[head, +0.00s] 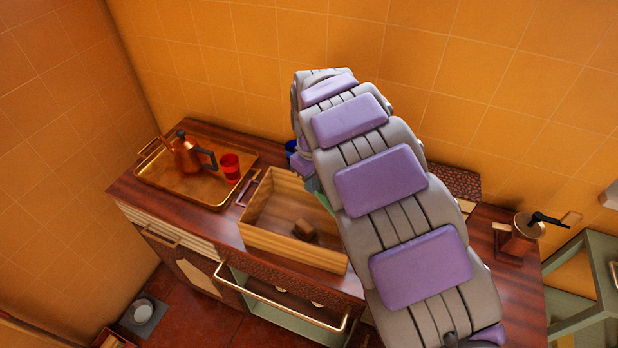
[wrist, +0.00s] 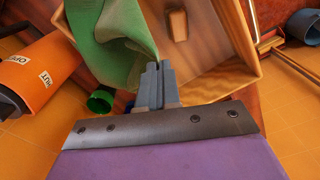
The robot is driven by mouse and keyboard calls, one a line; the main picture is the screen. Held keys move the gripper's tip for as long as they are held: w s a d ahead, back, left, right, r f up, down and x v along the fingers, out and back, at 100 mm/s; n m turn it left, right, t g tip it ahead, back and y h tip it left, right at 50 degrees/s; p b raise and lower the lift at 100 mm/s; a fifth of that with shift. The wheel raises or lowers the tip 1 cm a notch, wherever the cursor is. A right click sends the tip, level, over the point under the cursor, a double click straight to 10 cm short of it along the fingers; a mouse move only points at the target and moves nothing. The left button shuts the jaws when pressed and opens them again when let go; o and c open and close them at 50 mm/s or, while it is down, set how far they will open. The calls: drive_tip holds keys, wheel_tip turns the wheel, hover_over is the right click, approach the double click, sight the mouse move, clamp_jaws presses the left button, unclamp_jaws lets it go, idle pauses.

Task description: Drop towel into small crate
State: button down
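The small wooden crate (head: 270,238) stands on the dark wood counter, with a brown block (head: 304,230) inside it. In the wrist view the crate (wrist: 240,78) lies beyond my fingertips, and the block shows in it at the top. My gripper (wrist: 157,72) has its fingers together on the edge of a green towel (wrist: 112,40). The towel hangs beside the fingers and overlaps the view of the crate's left side; I cannot tell whether it touches the crate. In the head view my arm hides the gripper and most of the towel (head: 318,192).
Left of the crate is a brass tray (head: 185,188) with a copper pot (head: 188,155) and a red cup (head: 230,167). A blue item (head: 291,147) stands behind the crate. Tiled walls close the back and left.

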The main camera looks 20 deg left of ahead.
drive_tip(key=f, duration=0.1)
drive_tip(key=f+b, duration=0.1)
drive_tip(key=f, duration=0.1)
drive_tip(key=shift+a+f, duration=0.15)
drive_tip(key=shift+a, duration=0.25)
drive_tip(key=c, duration=1.3)
unclamp_jaws()
drive_tip(key=shift+d, duration=0.4)
drive_tip(key=o, duration=0.4)
drive_tip(key=shift+a, duration=0.25)
drive_tip(key=o, duration=0.4)
drive_tip(key=shift+d, duration=0.15)
drive_tip(key=o, duration=0.5)
